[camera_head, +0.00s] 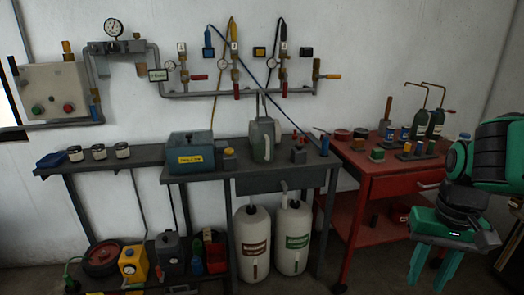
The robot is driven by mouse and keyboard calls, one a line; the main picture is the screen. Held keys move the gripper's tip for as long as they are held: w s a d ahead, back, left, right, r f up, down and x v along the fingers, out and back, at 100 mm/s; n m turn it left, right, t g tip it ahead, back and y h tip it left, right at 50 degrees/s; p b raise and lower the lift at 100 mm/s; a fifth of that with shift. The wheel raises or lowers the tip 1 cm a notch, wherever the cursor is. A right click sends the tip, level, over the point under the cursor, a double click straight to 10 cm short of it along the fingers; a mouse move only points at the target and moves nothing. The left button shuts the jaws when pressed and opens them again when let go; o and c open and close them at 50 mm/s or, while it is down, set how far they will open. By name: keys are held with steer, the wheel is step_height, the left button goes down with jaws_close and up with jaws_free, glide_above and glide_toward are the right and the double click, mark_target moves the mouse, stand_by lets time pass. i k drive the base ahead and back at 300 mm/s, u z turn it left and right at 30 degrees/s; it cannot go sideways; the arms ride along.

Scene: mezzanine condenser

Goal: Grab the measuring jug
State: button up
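A grey-green jug-like container (263,140) stands upright at the back of the dark workbench, near the middle of the picture. It looks most like the measuring jug, but any scale marks are too small to make out. My gripper (429,277) is at the lower right, pointing down, in front of the red cart. Its two teal fingers are apart with nothing visible between them, and it is well away from the jug.
A blue-grey toolbox (192,155) stands left of the jug. Small fittings (299,152) stand to its right. Two white canisters (252,243) (293,238) stand under the bench. The red cart (388,187) carries bottles and small parts. Valves and pipes (235,93) line the wall above.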

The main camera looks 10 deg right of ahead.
mark_target(263, 133)
steer(key=i, duration=1)
